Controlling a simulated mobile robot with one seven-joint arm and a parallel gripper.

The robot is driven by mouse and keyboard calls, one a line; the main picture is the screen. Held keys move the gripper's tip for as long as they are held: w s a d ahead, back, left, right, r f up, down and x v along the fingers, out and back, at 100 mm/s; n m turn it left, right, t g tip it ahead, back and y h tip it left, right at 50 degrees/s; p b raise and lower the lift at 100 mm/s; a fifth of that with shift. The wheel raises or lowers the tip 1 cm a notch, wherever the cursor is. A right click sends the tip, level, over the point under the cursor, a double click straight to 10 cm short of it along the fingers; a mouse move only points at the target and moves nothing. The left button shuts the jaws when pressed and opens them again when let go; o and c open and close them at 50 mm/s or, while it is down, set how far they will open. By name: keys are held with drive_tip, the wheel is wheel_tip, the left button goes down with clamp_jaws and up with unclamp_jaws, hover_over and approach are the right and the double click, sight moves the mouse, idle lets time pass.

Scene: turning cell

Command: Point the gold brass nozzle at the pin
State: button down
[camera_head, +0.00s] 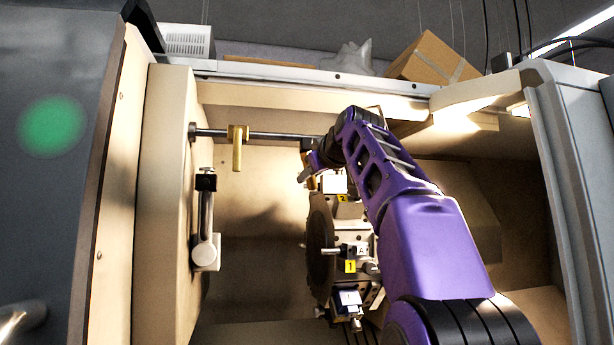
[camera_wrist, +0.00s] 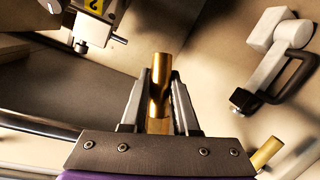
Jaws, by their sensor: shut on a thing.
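My gripper (camera_wrist: 158,88) is shut on an upright gold brass nozzle (camera_wrist: 160,70) in the wrist view. The nozzle's top rises between the two fingers and its lower end is hidden by my gripper's plate. In the head view my gripper (camera_head: 306,174) is at the right part of a horizontal pipe (camera_head: 270,135), and the held nozzle is mostly hidden by my arm. Another gold nozzle (camera_head: 237,148) hangs on the pipe to the left; it also shows in the wrist view (camera_wrist: 266,153). A thin metal pin (camera_head: 341,250) sticks out left from the turret tool labelled 1.
The tool turret (camera_head: 320,245) stands below and beside my arm. A tool block labelled 2 (camera_wrist: 92,22) with a short metal tip is at the upper left. A jointed arm with a black end (camera_head: 206,225) is mounted on the left wall. Between it and the turret is free room.

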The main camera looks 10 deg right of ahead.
drive_tip(key=shift+d+h, duration=0.1)
drive_tip(key=shift+h, duration=0.2)
drive_tip(key=c, duration=0.7)
unclamp_jaws()
drive_tip(key=b+v, duration=0.3)
drive_tip(key=v, duration=1.4)
drive_tip(key=shift+s+r+b, duration=0.1)
drive_tip(key=shift+s+b, duration=0.15)
drive_tip(key=shift+b, duration=0.15)
